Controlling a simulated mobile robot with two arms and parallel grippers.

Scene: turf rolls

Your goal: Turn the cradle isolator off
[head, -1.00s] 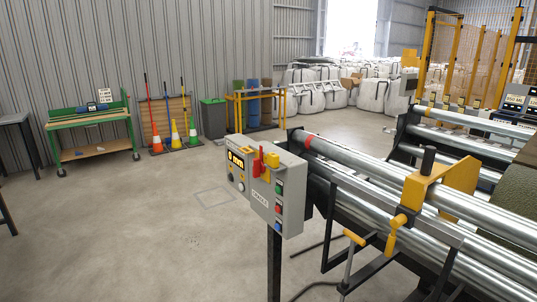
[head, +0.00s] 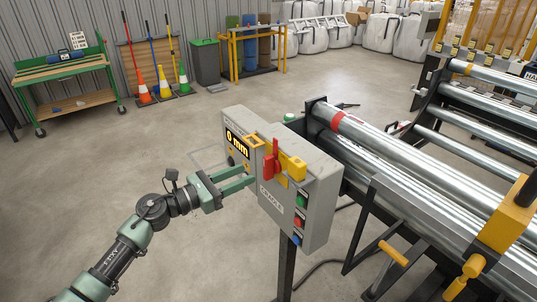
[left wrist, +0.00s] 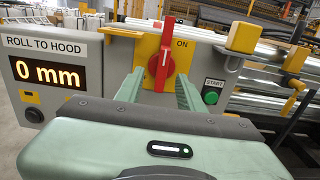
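The cradle isolator is a red rotary handle (head: 271,160) on a yellow plate, on a grey control box (head: 320,198) marked CRADLE. In the left wrist view the red handle (left wrist: 162,60) stands nearly upright, tilted a little, with "ON" printed to its upper right. My left gripper (head: 250,179) reaches in from the left in front of the box. In the left wrist view its two green fingers (left wrist: 160,88) are spread, one on each side of the handle's lower part, with gaps visible. No contact with the handle shows. My right gripper is out of view.
A display (left wrist: 52,73) reading "0 mm" is left of the isolator. A yellow block (left wrist: 243,37) and a green START button (left wrist: 211,96) are to its right. Metal rollers (head: 400,165) stand behind at right. Open floor lies left.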

